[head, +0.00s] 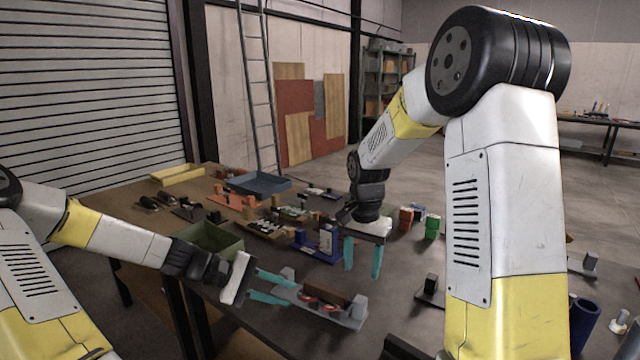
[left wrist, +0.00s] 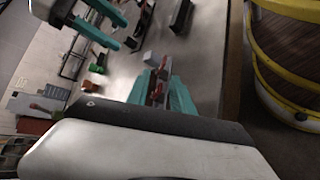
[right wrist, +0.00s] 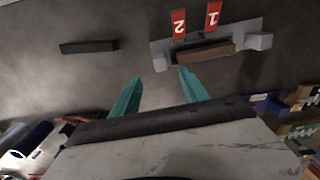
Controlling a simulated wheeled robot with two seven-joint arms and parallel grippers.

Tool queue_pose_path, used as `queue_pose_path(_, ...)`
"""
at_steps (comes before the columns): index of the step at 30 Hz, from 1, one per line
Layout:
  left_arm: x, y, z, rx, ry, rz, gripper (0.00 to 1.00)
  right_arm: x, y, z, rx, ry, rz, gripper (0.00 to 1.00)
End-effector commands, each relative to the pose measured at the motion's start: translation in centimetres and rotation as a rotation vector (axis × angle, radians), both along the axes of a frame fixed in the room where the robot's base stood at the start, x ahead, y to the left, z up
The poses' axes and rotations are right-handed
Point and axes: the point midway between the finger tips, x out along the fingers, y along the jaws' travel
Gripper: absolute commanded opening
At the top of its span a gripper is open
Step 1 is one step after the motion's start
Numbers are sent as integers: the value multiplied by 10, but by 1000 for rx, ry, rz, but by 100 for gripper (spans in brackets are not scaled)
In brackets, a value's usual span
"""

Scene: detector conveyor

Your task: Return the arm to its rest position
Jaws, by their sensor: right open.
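A grey detector fixture (head: 322,308) with a brown block and red parts lies near the table's front edge in the head view. The right wrist view shows it (right wrist: 205,50) with two red tags marked 1 and 2. My left gripper (head: 288,288) is open, its teal fingers pointing at the fixture's left end; in the left wrist view (left wrist: 162,82) the fixture shows between the fingers, and whether they touch it I cannot tell. My right gripper (head: 362,272) is open and empty, pointing down above the table behind the fixture.
A green bin (head: 212,240), a blue tray (head: 258,184) and a yellow tray (head: 178,175) stand on the table's left part. Small red and green boxes (head: 432,228) stand right of my right gripper. A dark bar (right wrist: 88,46) lies apart from the fixture. Bare tabletop surrounds it.

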Motion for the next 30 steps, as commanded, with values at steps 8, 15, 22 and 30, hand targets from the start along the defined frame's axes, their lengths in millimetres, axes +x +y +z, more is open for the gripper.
queue_pose_path(8,-27,-6,-7,222,-21,-138,28,-21,-9,42,43,-67,64,52)
queue_pose_path(15,-61,10,17,587,-127,-307,28,-66,-23,95,93,-197,195,52)
queue_pose_path(22,-85,28,76,862,-306,-371,28,-115,-33,130,107,-332,324,52)
queue_pose_path(30,-125,42,157,1040,-578,-343,28,-172,-40,151,78,-487,472,52)
